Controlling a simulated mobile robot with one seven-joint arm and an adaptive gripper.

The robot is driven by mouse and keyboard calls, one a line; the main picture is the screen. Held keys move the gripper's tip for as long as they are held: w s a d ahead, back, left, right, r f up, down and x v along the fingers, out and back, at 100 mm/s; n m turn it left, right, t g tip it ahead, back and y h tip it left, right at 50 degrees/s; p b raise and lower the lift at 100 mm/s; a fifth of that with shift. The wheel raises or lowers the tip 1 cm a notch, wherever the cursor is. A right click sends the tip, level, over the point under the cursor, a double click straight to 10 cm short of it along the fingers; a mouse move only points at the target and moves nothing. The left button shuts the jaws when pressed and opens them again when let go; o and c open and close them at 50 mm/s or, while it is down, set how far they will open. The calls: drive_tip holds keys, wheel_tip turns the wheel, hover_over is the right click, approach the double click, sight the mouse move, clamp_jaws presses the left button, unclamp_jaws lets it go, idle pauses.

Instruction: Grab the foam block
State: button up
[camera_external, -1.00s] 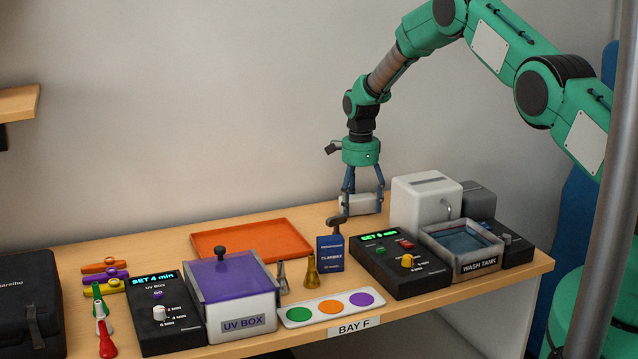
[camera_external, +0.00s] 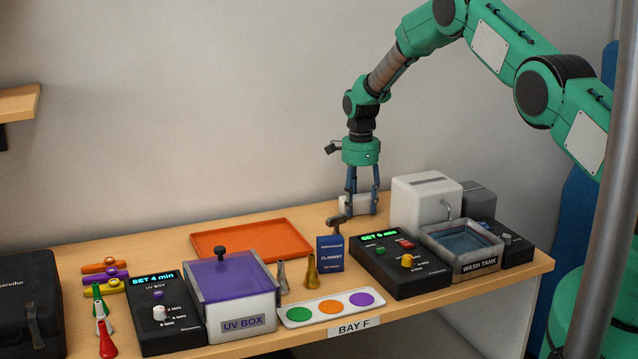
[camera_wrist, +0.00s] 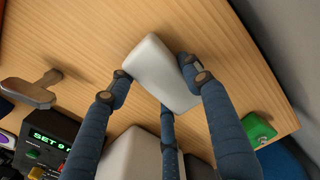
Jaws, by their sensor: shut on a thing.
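The foam block, a white block with rounded edges, is at the back of the bench, left of the white box-shaped unit, in the external view (camera_external: 352,203). It fills the upper middle of the wrist view (camera_wrist: 155,62). My gripper (camera_external: 361,210) points straight down over it, its blue fingers drawn in around it. In the wrist view my gripper (camera_wrist: 158,76) has dark fingertips against the block's sides, with a third finger below. The gripper is shut on the block. The block appears at bench level; I cannot tell any gap beneath it.
A white box-shaped unit (camera_external: 424,198) stands close on the right. A grey metal stand-like piece (camera_external: 336,222) and a blue carton (camera_external: 330,254) are in front. A black control box (camera_external: 400,270) and wash tank (camera_external: 462,250) are front right. An orange tray (camera_external: 250,239) lies left.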

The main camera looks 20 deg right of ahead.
sight(359, 198)
drive_tip(key=shift+r, duration=0.1)
drive_tip(key=shift+r+b, duration=0.5)
drive_tip(key=shift+r, duration=4.4)
